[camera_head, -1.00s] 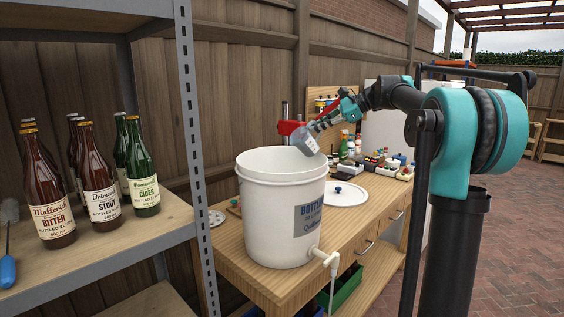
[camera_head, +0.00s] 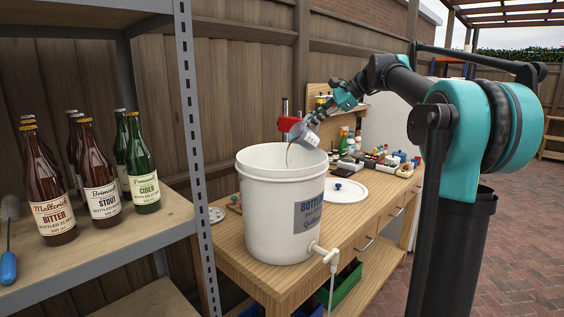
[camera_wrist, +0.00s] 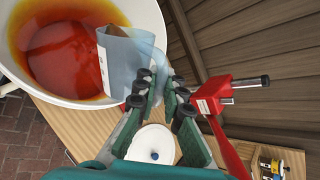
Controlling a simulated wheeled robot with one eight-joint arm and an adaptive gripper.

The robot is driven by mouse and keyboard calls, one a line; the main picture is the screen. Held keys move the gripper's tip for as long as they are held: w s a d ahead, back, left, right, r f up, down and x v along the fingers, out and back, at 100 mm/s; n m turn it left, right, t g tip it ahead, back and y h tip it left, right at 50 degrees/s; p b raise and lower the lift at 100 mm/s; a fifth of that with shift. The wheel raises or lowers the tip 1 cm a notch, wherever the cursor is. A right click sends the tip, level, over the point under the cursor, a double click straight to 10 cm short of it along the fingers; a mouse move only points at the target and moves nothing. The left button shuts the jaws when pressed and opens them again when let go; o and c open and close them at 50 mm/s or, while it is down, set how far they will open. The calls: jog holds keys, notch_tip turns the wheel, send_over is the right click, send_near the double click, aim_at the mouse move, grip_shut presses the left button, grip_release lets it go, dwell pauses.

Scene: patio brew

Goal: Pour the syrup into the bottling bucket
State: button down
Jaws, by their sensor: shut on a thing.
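The white bottling bucket (camera_head: 280,215) stands on the wooden bench with its top open; it also shows in the wrist view (camera_wrist: 150,12). Amber-red liquid (camera_wrist: 65,55) covers its floor. My gripper (camera_head: 318,118) is shut on a clear jug with a pale label (camera_head: 304,135) and holds it tilted above the bucket's rim. In the wrist view, the jug (camera_wrist: 130,62) hangs over the bucket from my gripper (camera_wrist: 162,92). A thin brown stream (camera_head: 288,156) runs from the jug's mouth into the bucket. How much syrup is left in the jug is not clear.
A red capper (camera_wrist: 215,95) with a metal post stands close beside my gripper, behind the bucket. A white lid (camera_head: 345,191) with a blue knob lies on the bench. Bottles stand on the left shelf (camera_head: 150,228). The bucket's tap (camera_head: 325,254) sticks out in front.

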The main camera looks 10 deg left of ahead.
jog(key=shift+s+a+n+t+h+p, duration=0.3)
jog(key=shift+s+a+n+h+p, duration=0.15)
jog(key=shift+p, duration=0.3)
dwell(0.5)
jog(key=shift+s+a+r+n+t+h+p, duration=0.3)
jog(key=shift+a+r+h+p, duration=0.2)
jog(key=shift+p, duration=0.25)
dwell(0.4)
jog(key=shift+s+a+r+h+p, duration=0.2)
jog(key=shift+s+a+h+p, duration=0.15)
jog(key=shift+a, duration=0.1)
jog(key=shift+s+a+r, duration=0.1)
jog(key=shift+s+a, duration=0.1)
jog(key=shift+s+a+n+t+p, duration=0.2)
jog(key=shift+a+n+t+p, duration=0.05)
jog(key=shift+t+p, duration=0.05)
jog(key=shift+s+a+r+h, duration=0.1)
jog(key=shift+a+r+h, duration=0.05)
jog(key=shift+h, duration=0.15)
jog(key=shift+s+a, duration=0.1)
jog(key=shift+s+a+r+t+h, duration=0.2)
jog(key=shift+s+a+t+h, duration=0.05)
jog(key=shift+a+t+h, duration=0.05)
